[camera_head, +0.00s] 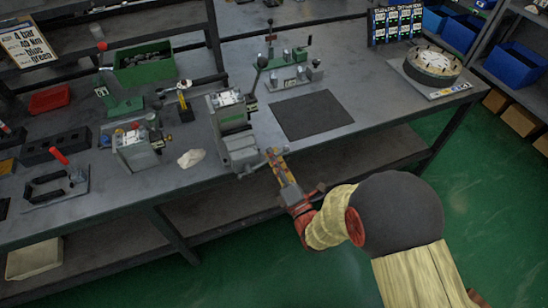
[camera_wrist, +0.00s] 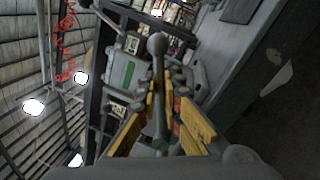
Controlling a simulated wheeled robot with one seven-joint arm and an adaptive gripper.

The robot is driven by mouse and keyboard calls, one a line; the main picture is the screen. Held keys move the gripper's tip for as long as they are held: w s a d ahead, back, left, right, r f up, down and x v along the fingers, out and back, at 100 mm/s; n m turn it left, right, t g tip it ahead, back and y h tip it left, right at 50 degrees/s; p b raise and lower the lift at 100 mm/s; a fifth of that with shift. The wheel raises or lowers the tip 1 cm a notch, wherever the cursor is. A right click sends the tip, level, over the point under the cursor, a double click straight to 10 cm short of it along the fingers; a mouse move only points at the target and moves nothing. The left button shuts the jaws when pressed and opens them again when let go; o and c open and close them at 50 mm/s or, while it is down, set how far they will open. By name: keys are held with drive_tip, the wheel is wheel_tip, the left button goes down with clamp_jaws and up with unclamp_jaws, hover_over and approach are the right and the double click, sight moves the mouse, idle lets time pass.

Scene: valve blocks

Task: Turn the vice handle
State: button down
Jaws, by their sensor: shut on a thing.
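The grey vice (camera_head: 238,145) stands at the front edge of the workbench in the head view, with a pale block held at its top. My gripper (camera_head: 274,156) reaches the front of the vice from the lower right. In the wrist view, the vice handle (camera_wrist: 158,75) is a grey bar with a ball end, running lengthwise between the yellow fingers of my gripper (camera_wrist: 163,108). The fingers are shut on the bar, and the ball end sticks out beyond them. In the head view, the handle is too small and covered to make out clearly.
A dark mat (camera_head: 312,114) lies right of the vice on the workbench (camera_head: 375,125), with a lever fixture (camera_head: 288,72) behind it. A white crumpled cloth (camera_head: 191,158) and a small grey machine (camera_head: 137,148) are to its left. A round dial fixture (camera_head: 432,67) is at the far right. Green floor is open in front.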

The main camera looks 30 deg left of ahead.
drive_tip(key=shift+s+f, duration=0.1)
drive_tip(key=shift+f, duration=0.1)
drive_tip(key=c, duration=2)
unclamp_jaws()
drive_tip(key=shift+r, duration=0.15)
drive_tip(key=shift+o, duration=0.2)
drive_tip(key=v, duration=1.2)
